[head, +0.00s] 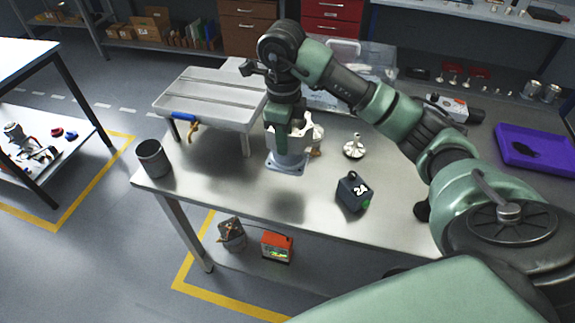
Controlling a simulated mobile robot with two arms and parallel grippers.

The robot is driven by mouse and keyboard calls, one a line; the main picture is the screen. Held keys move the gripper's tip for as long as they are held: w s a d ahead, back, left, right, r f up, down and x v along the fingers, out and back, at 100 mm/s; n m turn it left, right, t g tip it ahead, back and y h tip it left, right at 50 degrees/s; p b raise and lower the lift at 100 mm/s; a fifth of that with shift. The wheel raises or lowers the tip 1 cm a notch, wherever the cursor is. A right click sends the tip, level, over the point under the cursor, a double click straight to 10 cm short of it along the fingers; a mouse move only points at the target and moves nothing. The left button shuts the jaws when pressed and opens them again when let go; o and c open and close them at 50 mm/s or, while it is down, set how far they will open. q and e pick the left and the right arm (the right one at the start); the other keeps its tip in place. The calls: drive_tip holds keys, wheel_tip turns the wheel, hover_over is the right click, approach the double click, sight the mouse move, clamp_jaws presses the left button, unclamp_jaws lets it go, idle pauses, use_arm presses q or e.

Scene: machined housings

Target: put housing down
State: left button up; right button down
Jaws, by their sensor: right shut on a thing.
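My right gripper (289,128) reaches in from the right and points down over the metal workbench (220,187). It is shut on a silver-grey machined housing (288,160) with a square flange at its bottom. The housing is upright near the middle of the bench. Its upper part is hidden by the fingers. I cannot tell whether its flange touches the bench top. My left gripper is not in view.
A raised grey slotted plate (213,90) stands left of the housing, with a blue-handled tool (184,118) at its front.

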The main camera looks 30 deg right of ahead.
sight(284, 170)
wheel_tip(284, 170, down, 11)
drive_tip(key=p, duration=0.2)
drive_tip(key=shift+w+r+p, duration=0.1)
drive_tip(key=shift+r+p, duration=0.05)
drive_tip(key=shift+p, duration=0.25)
drive_tip(key=shift+a, duration=0.1)
drive_tip(key=c, duration=1.8)
unclamp_jaws()
drive_tip(key=shift+f, duration=0.3)
drive_tip(key=o, duration=0.5)
drive_tip(key=shift+r, duration=0.1)
drive_tip(key=shift+c, duration=0.2)
drive_tip(key=shift+r, duration=0.1)
